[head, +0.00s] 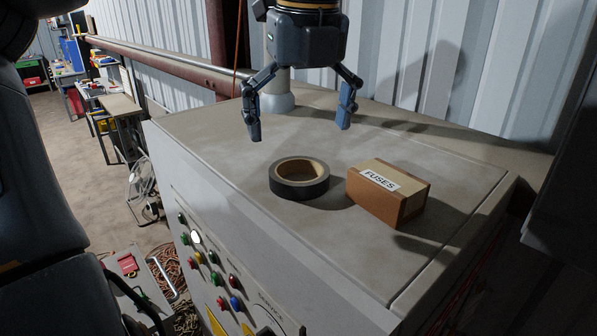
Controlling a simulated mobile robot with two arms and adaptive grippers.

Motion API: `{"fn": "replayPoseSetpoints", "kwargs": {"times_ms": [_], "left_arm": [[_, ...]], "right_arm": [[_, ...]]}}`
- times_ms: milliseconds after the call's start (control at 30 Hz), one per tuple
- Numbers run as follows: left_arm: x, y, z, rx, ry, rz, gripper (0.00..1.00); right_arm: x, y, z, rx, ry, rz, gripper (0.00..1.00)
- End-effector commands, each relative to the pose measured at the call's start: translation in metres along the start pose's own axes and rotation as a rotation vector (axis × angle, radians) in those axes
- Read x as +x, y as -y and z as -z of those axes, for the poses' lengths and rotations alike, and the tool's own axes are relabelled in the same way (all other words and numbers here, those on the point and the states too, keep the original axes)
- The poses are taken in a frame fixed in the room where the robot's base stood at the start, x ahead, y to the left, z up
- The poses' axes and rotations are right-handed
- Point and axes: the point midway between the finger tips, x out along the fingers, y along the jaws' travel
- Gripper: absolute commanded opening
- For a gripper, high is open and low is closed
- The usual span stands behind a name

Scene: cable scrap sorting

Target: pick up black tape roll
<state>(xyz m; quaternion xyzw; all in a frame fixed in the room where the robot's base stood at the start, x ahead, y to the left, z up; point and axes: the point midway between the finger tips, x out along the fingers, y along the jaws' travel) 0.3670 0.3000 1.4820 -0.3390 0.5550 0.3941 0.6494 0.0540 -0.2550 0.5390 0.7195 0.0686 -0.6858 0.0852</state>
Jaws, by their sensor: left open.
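The black tape roll (299,189) lies flat on top of a grey control cabinet (220,125), its tan core facing up. My left gripper (300,128) hangs above and behind the roll in the head view. Its two fingers are spread wide, pointing down, with nothing between them. The fingertips look apart from the roll. My right gripper is not in view.
A brown box labelled FUSES (388,191) sits just right of the roll. A grey post (277,95) and a corrugated wall (470,70) stand behind. The cabinet's front has several buttons (215,257). Bare cabinet top lies left of the roll.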

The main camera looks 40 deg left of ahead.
Motion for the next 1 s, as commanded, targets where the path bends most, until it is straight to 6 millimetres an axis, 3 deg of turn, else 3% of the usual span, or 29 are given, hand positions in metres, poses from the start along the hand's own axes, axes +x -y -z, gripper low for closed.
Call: {"fn": "replayPoseSetpoints", "kwargs": {"times_ms": [133, 300, 367, 467, 600, 833, 1000], "left_arm": [[0.011, 0.000, 0.000, 0.001, -0.002, 0.000, 1.00], [0.024, 0.000, -0.001, 0.004, -0.005, -0.002, 1.00], [0.033, 0.000, -0.001, 0.005, -0.006, -0.004, 1.00], [0.049, 0.000, -0.002, 0.003, -0.005, -0.003, 1.00], [0.062, 0.001, -0.002, 0.000, -0.002, 0.000, 1.00], [0.064, 0.001, -0.002, -0.001, 0.000, 0.001, 1.00], [0.064, 0.001, -0.002, -0.001, 0.000, 0.001, 0.65]], "right_arm": [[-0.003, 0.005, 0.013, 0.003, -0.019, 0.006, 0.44], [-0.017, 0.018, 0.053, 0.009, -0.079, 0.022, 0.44], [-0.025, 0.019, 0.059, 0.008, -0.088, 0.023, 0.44], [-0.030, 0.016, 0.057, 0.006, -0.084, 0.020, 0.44], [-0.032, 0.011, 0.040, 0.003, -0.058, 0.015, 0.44], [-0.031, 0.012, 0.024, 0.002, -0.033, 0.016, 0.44], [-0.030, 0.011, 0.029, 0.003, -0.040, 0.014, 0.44]]}}
